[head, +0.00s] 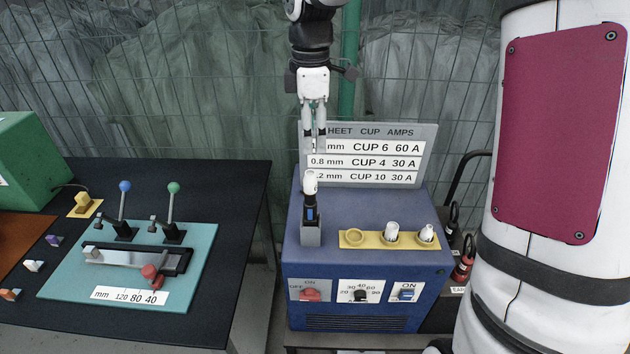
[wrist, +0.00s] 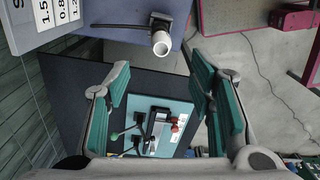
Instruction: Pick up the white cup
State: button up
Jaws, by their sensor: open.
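A white cup (head: 310,183) sits upright on top of a dark torch-like holder (head: 311,212) on the blue box. It also shows in the wrist view (wrist: 162,46), with its open end facing the camera. Two more white cups, the middle one (head: 392,231) and the right one (head: 426,233), stand in a yellow holder (head: 372,240) whose left socket is empty. My gripper (head: 314,134) points down, apart from and above the cup on the torch. In the wrist view my gripper (wrist: 157,64) has its fingers spread, with nothing between them.
The torch stands on the blue box (head: 410,272), with a sign (head: 400,148) behind it. A dark table (head: 225,185) at left carries a teal board (head: 200,250) with levers. A green case (head: 30,160) stands at far left. The box top around the torch is mostly clear.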

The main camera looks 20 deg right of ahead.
aim_at(310, 173)
notch_tip(310, 173, down, 6)
jog(key=f, duration=0.1)
jog(key=f+p, duration=0.1)
jog(key=f, duration=0.2)
jog(key=shift+s+a, duration=0.2)
jog(key=shift+a, duration=0.05)
jog(key=shift+w+f+p, duration=0.1)
jog(key=shift+f+p, duration=0.2)
jog(key=shift+f, duration=0.35)
jog(key=shift+c, duration=0.5)
jog(key=c, duration=0.9)
